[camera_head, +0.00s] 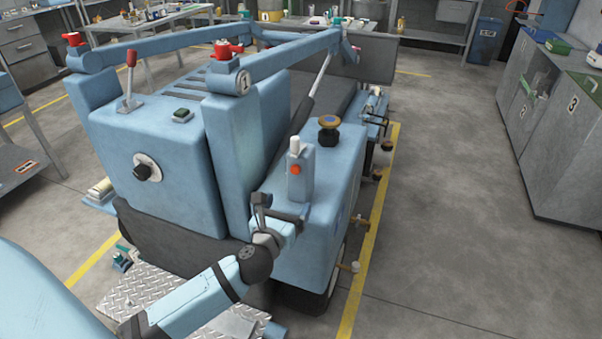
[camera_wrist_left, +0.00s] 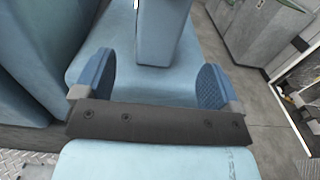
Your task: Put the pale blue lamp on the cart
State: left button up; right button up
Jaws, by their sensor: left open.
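A pale blue, box-shaped upright thing with a white top and an orange-red button, which looks like the lamp (camera_head: 300,178), stands on the front ledge of a big blue machine (camera_head: 165,150). In the left wrist view the lamp (camera_wrist_left: 162,32) rises just beyond the gap between my fingers, its top cut off by the frame. My left gripper (camera_head: 280,204) is open and empty, close in front of the lamp's lower part. I cannot tell from these views which thing is the cart. My right gripper is not in view.
A black knob with a tan top (camera_head: 328,130) stands on the machine behind the lamp. Long blue arms with red knobs (camera_head: 228,50) run over the machine. Grey cabinets (camera_head: 555,130) line the right side. The floor between them and the machine is clear.

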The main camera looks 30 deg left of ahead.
aim_at(301, 180)
pick_arm(q)
jog(key=x, duration=1)
jog(key=shift+f+b, duration=0.1)
jog(key=shift+b, duration=0.25)
jog(key=c, duration=1.3)
